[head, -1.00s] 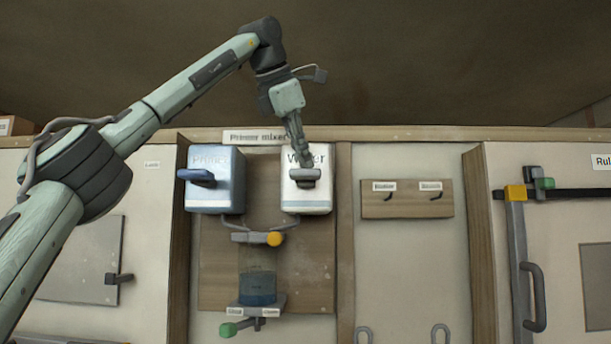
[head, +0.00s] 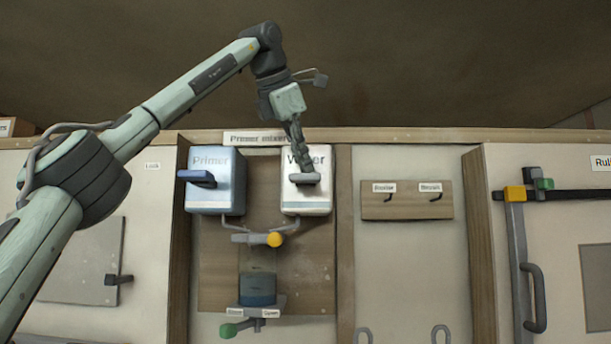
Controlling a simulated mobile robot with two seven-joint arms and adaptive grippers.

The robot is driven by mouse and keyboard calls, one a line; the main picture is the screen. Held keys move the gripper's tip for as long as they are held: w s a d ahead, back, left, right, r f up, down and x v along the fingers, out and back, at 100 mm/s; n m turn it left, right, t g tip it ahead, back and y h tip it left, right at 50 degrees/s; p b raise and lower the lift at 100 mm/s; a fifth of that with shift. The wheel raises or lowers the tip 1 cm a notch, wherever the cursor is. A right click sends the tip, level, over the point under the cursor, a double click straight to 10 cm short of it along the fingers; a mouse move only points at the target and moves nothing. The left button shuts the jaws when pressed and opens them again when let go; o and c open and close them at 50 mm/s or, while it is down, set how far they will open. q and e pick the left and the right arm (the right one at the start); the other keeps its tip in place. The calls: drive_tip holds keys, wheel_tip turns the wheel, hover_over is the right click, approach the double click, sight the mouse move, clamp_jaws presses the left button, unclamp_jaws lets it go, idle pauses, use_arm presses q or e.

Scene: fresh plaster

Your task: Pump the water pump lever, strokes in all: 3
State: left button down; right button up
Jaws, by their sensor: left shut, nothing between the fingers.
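The white Water pump box (head: 318,200) hangs on the wooden mixer board, right of the blue Primer box. Its dark grey lever (head: 305,179) sticks out from the front. My left gripper (head: 303,166) reaches down from above with its fingers shut and empty. Its tips are at the top of the lever; I cannot tell whether they touch it. The fingers cover part of the Water lettering. Below, a clear vessel (head: 257,290) holds dark blue liquid in its lower part. My right gripper is not in view.
The blue Primer box (head: 225,198) with its own lever (head: 197,178) is close on the left. A yellow-knobbed handle (head: 274,240) sits below the boxes, and a green-knobbed handle (head: 228,330) is under the vessel. A small hook board (head: 407,206) is to the right.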

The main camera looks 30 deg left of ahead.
use_arm(q)
drive_tip(key=shift+f+b, duration=0.7)
drive_tip(key=shift+f, duration=0.35)
idle(0.5)
drive_tip(key=shift+r, duration=0.1)
drive_tip(key=shift+a+r+p, duration=0.1)
drive_tip(key=shift+r+p, duration=1.6)
drive_tip(key=shift+p, duration=0.2)
drive_tip(key=shift+w+r, duration=0.15)
drive_tip(key=shift+r, duration=2.4)
drive_tip(key=shift+f, duration=0.1)
